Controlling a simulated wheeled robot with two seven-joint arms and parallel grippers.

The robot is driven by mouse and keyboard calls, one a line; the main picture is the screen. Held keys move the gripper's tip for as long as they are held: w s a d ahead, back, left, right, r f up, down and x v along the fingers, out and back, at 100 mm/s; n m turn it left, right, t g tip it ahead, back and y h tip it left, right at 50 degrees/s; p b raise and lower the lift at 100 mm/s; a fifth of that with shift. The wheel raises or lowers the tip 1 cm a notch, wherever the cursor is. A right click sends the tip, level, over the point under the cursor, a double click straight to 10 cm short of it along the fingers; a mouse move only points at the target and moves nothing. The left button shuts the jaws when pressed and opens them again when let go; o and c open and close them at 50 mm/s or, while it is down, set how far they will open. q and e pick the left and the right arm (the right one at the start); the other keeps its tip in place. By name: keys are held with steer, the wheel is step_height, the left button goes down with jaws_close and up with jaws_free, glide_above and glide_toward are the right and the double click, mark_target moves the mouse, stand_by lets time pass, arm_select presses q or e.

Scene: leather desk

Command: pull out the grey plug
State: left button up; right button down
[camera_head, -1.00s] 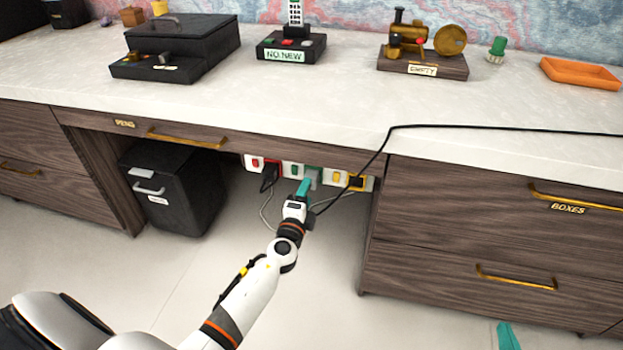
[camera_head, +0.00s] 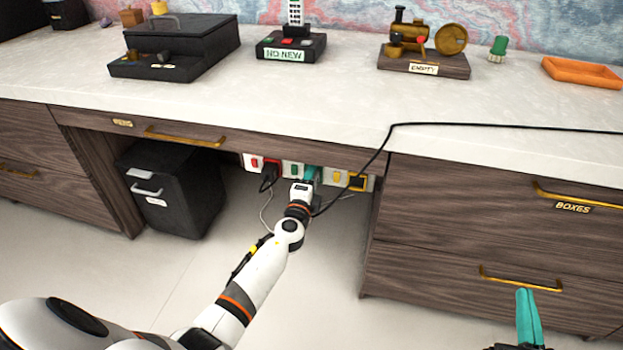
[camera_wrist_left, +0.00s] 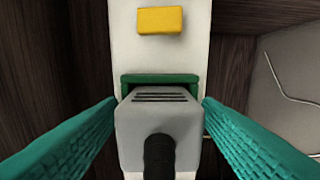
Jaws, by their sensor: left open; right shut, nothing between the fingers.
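The grey plug (camera_wrist_left: 158,125) sits in a green-framed socket (camera_wrist_left: 160,78) of the white power strip, its dark cord end facing the left wrist camera. My left gripper (camera_wrist_left: 158,115) is open, with one teal finger on each side of the plug; I cannot tell whether they touch it. In the head view my left gripper (camera_head: 310,176) is at the strip under the desk and mostly hides the plug. My right gripper (camera_head: 528,318) is shut and empty, low at the right in front of the drawers.
The power strip (camera_head: 284,169) also holds a black plug (camera_head: 269,175) in a red socket and a plug at a yellow socket (camera_head: 357,182). A black cable (camera_head: 480,127) runs over the desk edge. A black bin cabinet (camera_head: 175,190) stands left of my arm.

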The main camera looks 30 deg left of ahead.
steer(key=shift+r, duration=0.15)
stand_by(0.4)
steer(key=shift+r, duration=0.15)
steer(key=shift+t, duration=0.3)
stand_by(0.3)
steer(key=shift+a+r, duration=0.1)
steer(key=shift+r, duration=0.25)
arm_select(q)
steer(key=shift+c, duration=0.6)
steer(key=c, duration=0.6)
steer(key=o, duration=1)
steer(key=shift+o, duration=0.2)
